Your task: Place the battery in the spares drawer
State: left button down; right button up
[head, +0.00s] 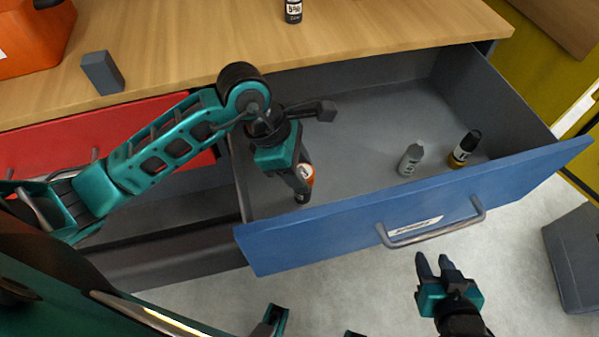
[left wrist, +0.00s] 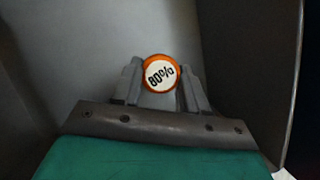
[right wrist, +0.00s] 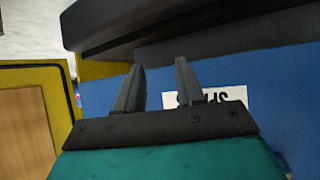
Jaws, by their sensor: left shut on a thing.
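The battery (head: 309,175) has an orange body and a white label; its end reads "80%" in the left wrist view (left wrist: 160,74). My left gripper (head: 303,184) is shut on it and holds it inside the open blue-fronted spares drawer (head: 350,100), near the left end. I cannot tell whether the battery touches the drawer floor. My right gripper (head: 434,262) is open and empty, outside the drawer below its handle (head: 440,232). In the right wrist view its fingers (right wrist: 158,85) stand apart before the blue front, with part of a white label visible.
A grey bottle-shaped item (head: 410,160) and a dark cylinder with a yellowish band (head: 465,148) stand in the drawer's right part; its middle is clear. A red-fronted drawer (head: 110,135) is left. The wooden counter (head: 180,50) holds a grey block (head: 103,73) and a black labelled cylinder (head: 293,10).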

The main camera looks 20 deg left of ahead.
pick_arm(q)
jog(key=shift+f, duration=0.95)
pick_arm(e)
jog(key=shift+w+a+r, duration=0.15)
jog(key=shift+a, duration=0.05)
pick_arm(q)
jog(key=c, duration=0.6)
grip_release()
jog(key=shift+f, duration=0.1)
